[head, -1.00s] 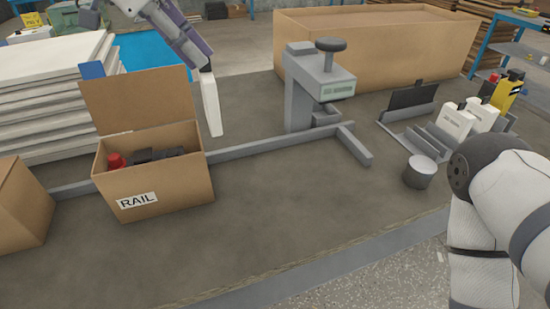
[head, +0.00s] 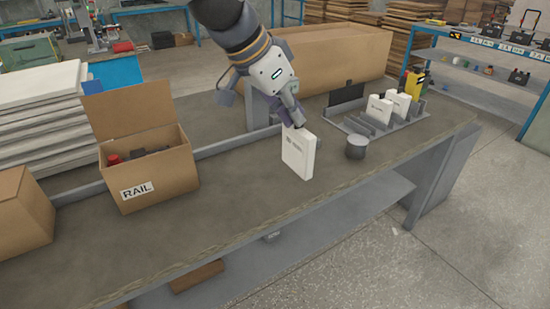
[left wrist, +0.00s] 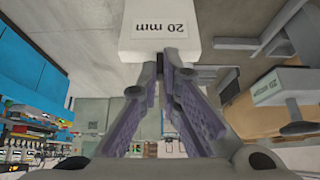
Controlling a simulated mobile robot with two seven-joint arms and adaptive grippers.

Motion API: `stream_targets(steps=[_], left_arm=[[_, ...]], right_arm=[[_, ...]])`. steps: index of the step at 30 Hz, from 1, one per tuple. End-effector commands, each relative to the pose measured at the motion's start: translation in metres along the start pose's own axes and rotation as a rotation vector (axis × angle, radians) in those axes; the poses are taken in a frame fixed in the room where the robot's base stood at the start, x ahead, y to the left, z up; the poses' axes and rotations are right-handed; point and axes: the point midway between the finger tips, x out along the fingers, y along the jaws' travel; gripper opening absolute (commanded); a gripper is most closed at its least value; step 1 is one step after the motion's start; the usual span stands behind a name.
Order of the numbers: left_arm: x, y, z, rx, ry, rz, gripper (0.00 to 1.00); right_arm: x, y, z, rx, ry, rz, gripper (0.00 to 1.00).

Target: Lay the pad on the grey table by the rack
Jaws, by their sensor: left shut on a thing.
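The pad (head: 299,153) is a white slab held upright over the grey table (head: 235,215), left of the rack. In the left wrist view the pad (left wrist: 135,30) carries a "20 mm" label. My left gripper (head: 293,122) is shut on its upper edge; the fingers (left wrist: 168,62) meet at the pad in the wrist view. I cannot tell whether its lower edge touches the table. My right gripper is not in view.
A grey cylinder (head: 357,147) stands between the pad and the rack. A cardboard box marked RAIL (head: 155,185) is at left. A large brown box (head: 340,58) is behind. The table front between the RAIL box and cylinder is clear. My left arm hides most of the press.

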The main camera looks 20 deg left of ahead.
Motion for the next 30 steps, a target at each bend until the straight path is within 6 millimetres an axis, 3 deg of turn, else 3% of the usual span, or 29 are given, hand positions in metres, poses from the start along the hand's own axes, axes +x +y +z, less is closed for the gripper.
stream_targets(steps=[4, 9, 16, 21, 30], left_arm=[[0.044, -0.043, -0.005, -0.006, -0.013, 0.008, 0.00], [0.084, -0.070, 0.001, -0.005, -0.014, 0.009, 0.00], [0.102, -0.085, 0.001, -0.001, -0.006, 0.005, 0.00], [0.126, -0.085, 0.016, 0.001, -0.005, 0.005, 0.00], [0.128, -0.086, 0.017, 0.003, -0.002, 0.002, 0.00]], right_arm=[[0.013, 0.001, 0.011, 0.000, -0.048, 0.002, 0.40], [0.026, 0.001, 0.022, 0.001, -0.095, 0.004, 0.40], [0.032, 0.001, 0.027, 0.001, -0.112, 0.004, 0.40], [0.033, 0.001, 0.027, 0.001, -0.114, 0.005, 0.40], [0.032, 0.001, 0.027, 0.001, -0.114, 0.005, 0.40]])
